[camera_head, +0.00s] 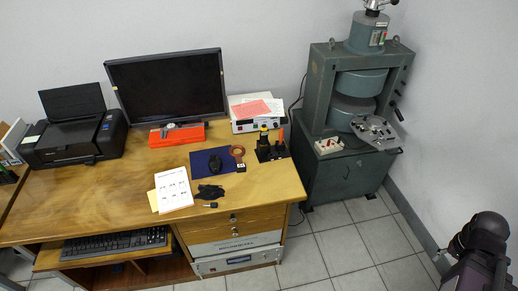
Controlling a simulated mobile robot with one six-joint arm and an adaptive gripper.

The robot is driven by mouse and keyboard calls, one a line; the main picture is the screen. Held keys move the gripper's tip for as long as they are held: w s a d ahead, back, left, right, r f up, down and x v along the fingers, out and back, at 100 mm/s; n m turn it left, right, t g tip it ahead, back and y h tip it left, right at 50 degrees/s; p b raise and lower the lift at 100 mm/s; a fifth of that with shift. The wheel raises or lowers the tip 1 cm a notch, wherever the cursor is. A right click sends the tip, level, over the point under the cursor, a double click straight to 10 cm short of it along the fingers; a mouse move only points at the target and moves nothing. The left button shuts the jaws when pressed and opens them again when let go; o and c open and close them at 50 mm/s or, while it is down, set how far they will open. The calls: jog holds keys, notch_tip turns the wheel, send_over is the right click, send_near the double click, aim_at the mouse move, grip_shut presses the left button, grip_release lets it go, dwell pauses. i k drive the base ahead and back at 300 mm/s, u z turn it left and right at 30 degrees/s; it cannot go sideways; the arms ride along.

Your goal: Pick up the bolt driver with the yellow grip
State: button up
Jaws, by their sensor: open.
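A small upright tool with a yellow band (263,129), which looks like the bolt driver with the yellow grip, stands near the right end of the wooden desk. It sits in a dark holder (264,154). An upright orange-tipped tool (281,136) stands just to its right in the same dark group. Fine detail is too small to tell. Part of my dark arm (482,245) shows at the lower right, well apart from the desk. My gripper's fingers are not visible.
The wooden desk (120,198) holds a printer (70,143), a monitor (168,84), a white instrument box (243,125), a brown ring-shaped tool (237,151), a blue mat (200,166) and papers (173,188). A green magnet machine (321,95) stands right of the desk. Tiled floor (335,245) is clear in front.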

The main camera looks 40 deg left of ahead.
aim_at(264, 133)
jog(key=z, duration=0.2)
jog(key=k, duration=0.6)
jog(key=u, duration=2.35)
jog(key=i, duration=1)
jog(key=u, duration=0.1)
